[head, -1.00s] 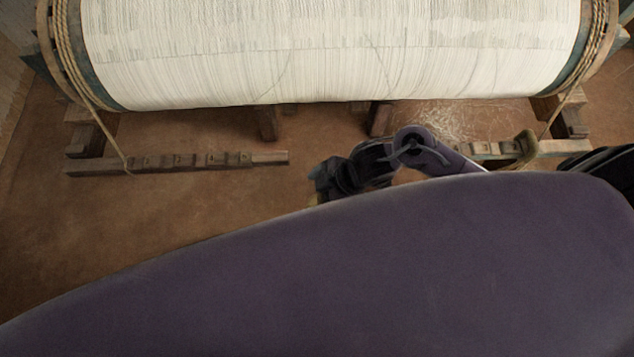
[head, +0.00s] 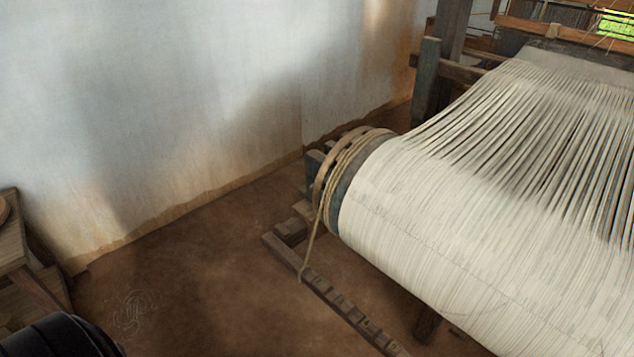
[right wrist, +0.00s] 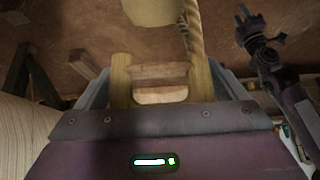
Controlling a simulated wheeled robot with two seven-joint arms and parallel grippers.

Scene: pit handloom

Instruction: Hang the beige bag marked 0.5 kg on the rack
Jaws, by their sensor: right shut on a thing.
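In the right wrist view my right gripper (right wrist: 160,82) is shut, with pale wood-coloured pieces between its fingers; I cannot make out exactly where it grips. A thick twisted rope (right wrist: 193,35) runs up beside the right finger. A rounded beige shape, which looks like the bag (right wrist: 150,10), is just beyond the fingertips, cut off by the top edge. No weight mark can be read on it. Another dark and purple arm, seemingly my left, shows at the right, with a small dark forked end (right wrist: 246,22) whose state is unclear.
The loom's wide roller of white warp (head: 430,220) fills the right of the head view, with rope round its end. A notched wooden bar (head: 335,297) lies below it. A wooden stand (head: 25,240) is at the left edge. Brown floor (head: 210,260) between them is clear.

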